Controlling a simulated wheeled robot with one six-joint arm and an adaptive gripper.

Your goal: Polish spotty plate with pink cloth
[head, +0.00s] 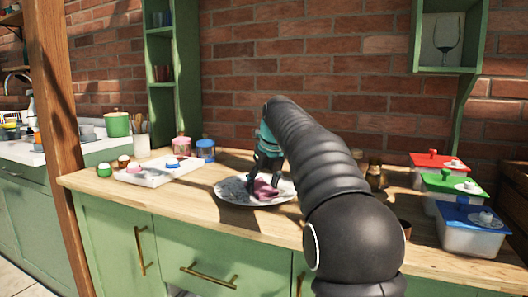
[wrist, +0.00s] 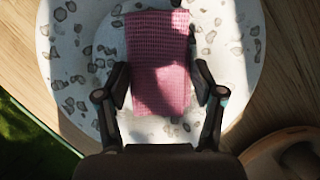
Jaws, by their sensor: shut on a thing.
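The spotty plate (head: 229,191) is white with grey-brown spots and lies on the wooden counter. It fills much of the wrist view (wrist: 75,60). The pink cloth (head: 265,189) is a checked, folded piece over the plate; in the wrist view the cloth (wrist: 158,50) lies over the plate's middle. My gripper (head: 268,178) points down at the plate, and in the wrist view its two fingers (wrist: 164,88) are on either side of the cloth, closed on it. Whether the cloth presses on the plate is hard to tell.
A white tray (head: 130,176) with small items stands left of the plate. Pink and blue jars (head: 205,150) stand behind. Clear boxes with red, green and blue lids (head: 470,238) stand at the right. A round wooden item (wrist: 285,150) is close to the plate's lower right in the wrist view.

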